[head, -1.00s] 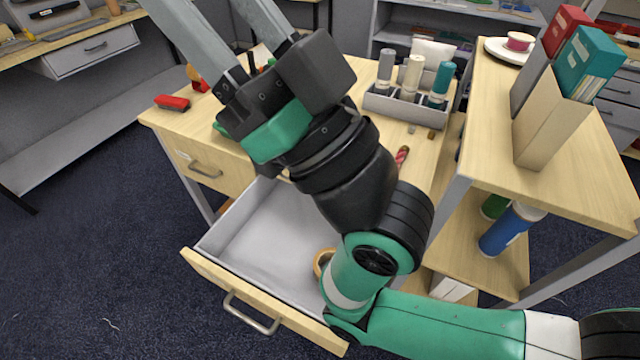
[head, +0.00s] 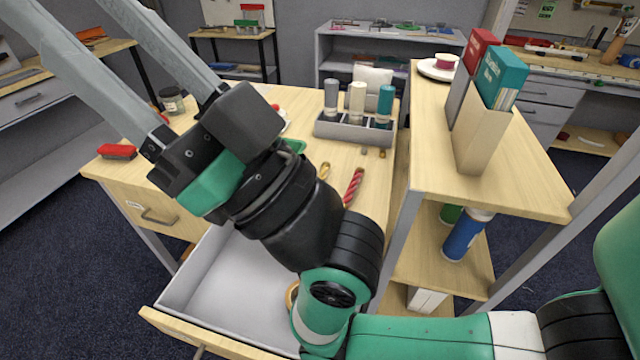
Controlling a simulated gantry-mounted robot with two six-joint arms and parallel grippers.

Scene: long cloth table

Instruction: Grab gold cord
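A small gold, looped-looking piece (head: 323,171) lies on the wooden desk, just right of my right gripper's wrist; it may be the gold cord. A tan-gold ring (head: 291,295) lies in the open drawer, partly hidden by my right arm; I cannot tell if it is cord. My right gripper (head: 75,15) crosses above the desk with its two long grey fingers spread apart, pointing to the upper left. Its fingertips run out of the picture, and nothing shows between the fingers. My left gripper is not in view.
The grey drawer (head: 185,287) stands open below the desk (head: 300,107). A red striped rod or cord (head: 353,187) lies near the gold piece. A grey holder (head: 340,130) with three rolls stands behind. A red object (head: 117,151) lies at the left edge. A wooden shelf unit (head: 425,150) stands right.

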